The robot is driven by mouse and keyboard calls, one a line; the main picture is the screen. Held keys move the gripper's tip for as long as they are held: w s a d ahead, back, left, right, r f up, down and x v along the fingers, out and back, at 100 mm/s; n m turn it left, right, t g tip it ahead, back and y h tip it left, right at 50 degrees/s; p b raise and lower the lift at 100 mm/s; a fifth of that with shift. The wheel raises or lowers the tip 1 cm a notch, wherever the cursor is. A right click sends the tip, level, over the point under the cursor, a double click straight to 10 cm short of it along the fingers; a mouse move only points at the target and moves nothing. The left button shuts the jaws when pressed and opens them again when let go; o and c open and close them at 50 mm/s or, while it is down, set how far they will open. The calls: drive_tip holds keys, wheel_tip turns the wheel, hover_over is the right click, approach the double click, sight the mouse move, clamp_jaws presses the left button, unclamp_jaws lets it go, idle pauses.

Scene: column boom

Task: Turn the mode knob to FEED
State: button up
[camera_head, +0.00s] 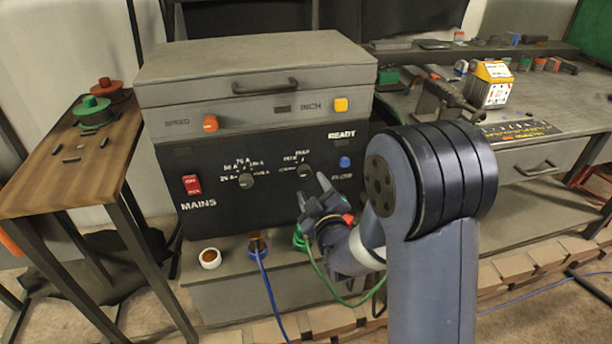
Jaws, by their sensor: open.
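The mode knob appears to be the right one of two small round knobs (304,170) on the black front panel of the grey machine (260,150). Small white lettering is around it, too small to read surely, so I cannot tell its setting. My gripper (312,189) is open and empty, just below and slightly right of this knob. Its two fingers point up towards the panel, and I see no contact with the knob. The other knob (246,181) sits to the left, with ampere markings around it.
The panel also has a red MAINS switch (192,185) and a blue button (344,162). Above are an orange control (210,124) and a yellow button (341,105). Blue and green cables hang below. A wooden table (90,150) is at left, a cluttered bench (540,120) at right.

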sight(306, 175)
drive_tip(key=x, duration=0.6)
drive_tip(key=shift+s, duration=0.1)
drive_tip(key=c, duration=1)
drive_tip(key=shift+o, duration=0.2)
